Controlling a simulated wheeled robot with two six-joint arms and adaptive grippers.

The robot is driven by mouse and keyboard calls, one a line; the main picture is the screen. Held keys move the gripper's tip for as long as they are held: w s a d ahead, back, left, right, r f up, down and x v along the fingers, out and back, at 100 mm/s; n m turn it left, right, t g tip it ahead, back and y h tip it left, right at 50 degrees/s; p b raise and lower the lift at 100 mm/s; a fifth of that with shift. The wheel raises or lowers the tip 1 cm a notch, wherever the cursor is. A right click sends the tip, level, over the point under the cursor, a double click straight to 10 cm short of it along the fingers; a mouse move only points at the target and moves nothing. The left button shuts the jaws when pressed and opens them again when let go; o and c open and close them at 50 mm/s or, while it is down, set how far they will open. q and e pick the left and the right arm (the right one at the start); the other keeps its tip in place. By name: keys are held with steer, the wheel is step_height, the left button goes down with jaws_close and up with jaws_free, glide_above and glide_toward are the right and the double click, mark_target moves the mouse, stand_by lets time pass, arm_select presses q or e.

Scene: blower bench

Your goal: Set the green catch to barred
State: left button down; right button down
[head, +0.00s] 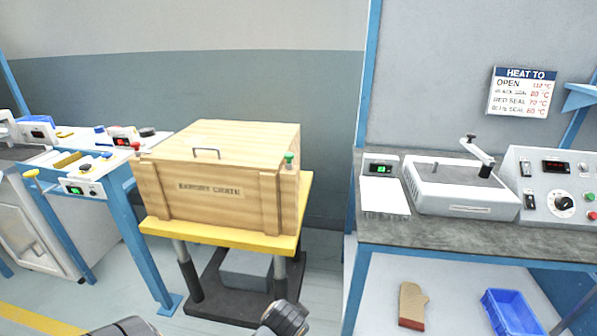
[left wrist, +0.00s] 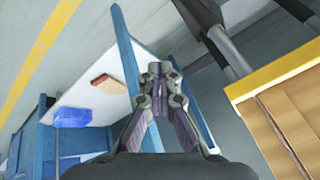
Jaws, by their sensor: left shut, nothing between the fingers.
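A wooden crate (head: 222,195) with a closed lid and a metal handle sits on a yellow-topped lift table (head: 215,234). The green catch (head: 289,159) is a small upright knob at the crate's right top corner. A red catch (head: 136,147) is at its left top corner. Which setting the green catch has is too small to tell. In the left wrist view my left gripper (left wrist: 157,75) is shut and empty, apart from the crate (left wrist: 285,125), whose edge shows at the right. The green catch is not visible there. My right gripper is not in view.
A grey bench (head: 450,236) with a heat press (head: 460,190) and control box (head: 551,185) stands right. A blue-legged bench (head: 140,235) stands left. Space above the crate is clear.

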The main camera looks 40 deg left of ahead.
arm_select(q)
steer(key=w+a+r+m+t+y, duration=0.2)
steer(key=w+a+r+t+y, duration=0.35)
steer(key=w+r, duration=0.75)
steer(key=w+a+r+m+y, duration=0.2)
steer(key=w+r, duration=0.3)
steer(key=r, duration=0.2)
steer(key=w+a+r+m+y, duration=0.2)
steer(key=w+r, duration=0.3)
steer(key=r, duration=0.3)
steer(key=shift+w+r+t+y, duration=0.25)
steer(key=shift+w+t+y, duration=0.15)
steer(key=shift+y, duration=0.45)
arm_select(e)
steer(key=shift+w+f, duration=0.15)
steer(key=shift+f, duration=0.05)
